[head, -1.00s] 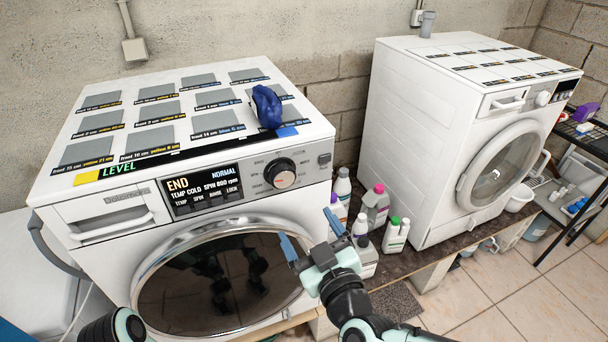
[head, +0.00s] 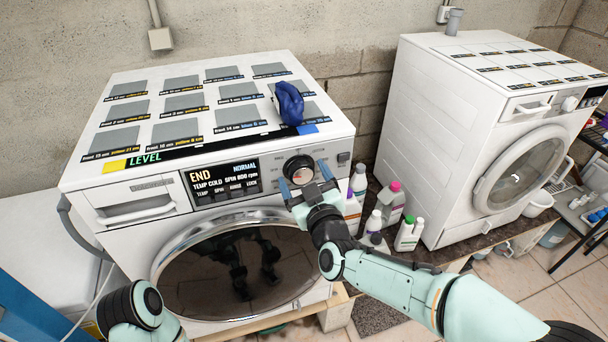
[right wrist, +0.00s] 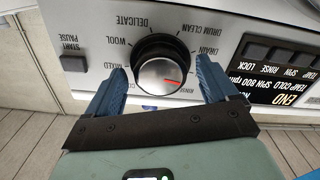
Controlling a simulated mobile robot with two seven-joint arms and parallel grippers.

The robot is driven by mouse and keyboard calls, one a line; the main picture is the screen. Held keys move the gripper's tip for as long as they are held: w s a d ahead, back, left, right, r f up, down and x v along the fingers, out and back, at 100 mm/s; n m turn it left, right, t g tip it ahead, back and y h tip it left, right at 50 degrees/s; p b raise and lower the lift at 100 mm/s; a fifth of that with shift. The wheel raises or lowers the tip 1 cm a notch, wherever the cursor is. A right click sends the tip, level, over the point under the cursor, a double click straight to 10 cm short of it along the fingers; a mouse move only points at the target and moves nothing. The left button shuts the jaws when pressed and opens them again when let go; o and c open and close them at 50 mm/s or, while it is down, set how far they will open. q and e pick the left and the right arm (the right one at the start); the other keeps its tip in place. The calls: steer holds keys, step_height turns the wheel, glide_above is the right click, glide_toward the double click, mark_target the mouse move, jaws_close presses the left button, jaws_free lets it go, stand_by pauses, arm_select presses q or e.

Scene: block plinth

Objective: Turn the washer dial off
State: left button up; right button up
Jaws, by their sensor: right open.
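The washer dial (head: 298,170) is a round black knob with a silver face on the front panel of the near white washer (head: 140,215). In the right wrist view the dial (right wrist: 163,68) has a red mark pointing toward the lower right of its face. The washer display (head: 221,182) reads END and NORMAL. My right gripper (head: 304,182) is open, just in front of and slightly below the dial. In the right wrist view its blue fingers (right wrist: 160,85) stand on either side of the dial, with gaps showing. My left gripper is out of view; part of my left arm shows at the lower left.
A dark blue bundle (head: 289,103) lies on the washer's top among grey squares. Several bottles (head: 391,204) stand right of the washer. A second white washer (head: 470,150) is at the right.

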steer(key=shift+w, duration=0.1)
steer(key=c, duration=1.1)
steer(key=shift+o, duration=0.2)
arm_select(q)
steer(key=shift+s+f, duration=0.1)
arm_select(e)
steer(key=m+b, duration=0.1)
steer(key=m, duration=0.1)
steer(key=m+b, duration=0.1)
steer(key=b, duration=0.1)
steer(key=shift+f+m, duration=0.2)
steer(key=shift+m, duration=0.2)
steer(key=m+b, duration=0.3)
steer(key=shift+m, duration=0.3)
steer(key=m+b, duration=0.2)
steer(key=m, duration=0.3)
steer(key=shift+r+b, duration=0.1)
steer(key=shift+b, duration=0.3)
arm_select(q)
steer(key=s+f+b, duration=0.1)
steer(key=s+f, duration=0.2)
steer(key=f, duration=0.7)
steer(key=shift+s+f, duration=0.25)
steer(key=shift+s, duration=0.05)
arm_select(e)
steer(key=shift+a+m, duration=0.1)
steer(key=shift+m, duration=1.5)
